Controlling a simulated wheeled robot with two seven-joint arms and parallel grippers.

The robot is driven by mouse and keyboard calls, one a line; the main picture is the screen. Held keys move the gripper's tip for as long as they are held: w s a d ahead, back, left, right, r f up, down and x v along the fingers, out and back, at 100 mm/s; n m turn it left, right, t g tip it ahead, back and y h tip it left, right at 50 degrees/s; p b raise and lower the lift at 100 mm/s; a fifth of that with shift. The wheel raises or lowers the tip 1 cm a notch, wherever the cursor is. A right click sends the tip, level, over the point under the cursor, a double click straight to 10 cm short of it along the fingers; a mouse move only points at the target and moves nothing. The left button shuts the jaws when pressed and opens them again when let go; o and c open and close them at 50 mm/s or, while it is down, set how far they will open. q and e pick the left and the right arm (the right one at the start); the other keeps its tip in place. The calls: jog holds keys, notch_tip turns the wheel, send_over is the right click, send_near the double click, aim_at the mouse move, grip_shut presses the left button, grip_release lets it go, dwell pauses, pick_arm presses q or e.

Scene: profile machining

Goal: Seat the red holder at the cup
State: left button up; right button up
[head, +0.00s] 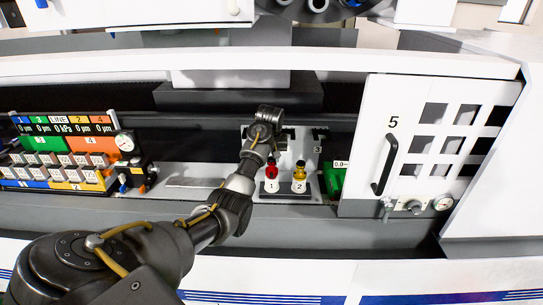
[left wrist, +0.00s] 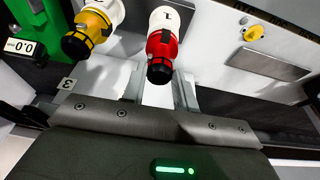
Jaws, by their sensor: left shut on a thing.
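The red holder (head: 272,169) stands upright at the white cup marked 1 (head: 272,186), in the middle of the head view. In the left wrist view, the red holder (left wrist: 162,47) shows its black end towards me, with the white cup (left wrist: 166,18) right behind it. My left gripper (head: 271,154) is above the holder. Its two pale fingers (left wrist: 161,82) lie on either side of the black end, shut on the holder. I cannot tell how deep the holder sits in the cup. My right gripper is not in view.
A yellow holder (head: 300,171) stands at the cup marked 2 (head: 299,187), close on the right. A green block (head: 335,181) and a white door marked 5 (head: 370,145) are farther right. A button panel (head: 65,150) is at the left.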

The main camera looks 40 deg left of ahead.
pick_arm(q)
jog(key=shift+f, duration=0.8)
jog(key=o, duration=1.2)
jog(key=shift+c, duration=0.2)
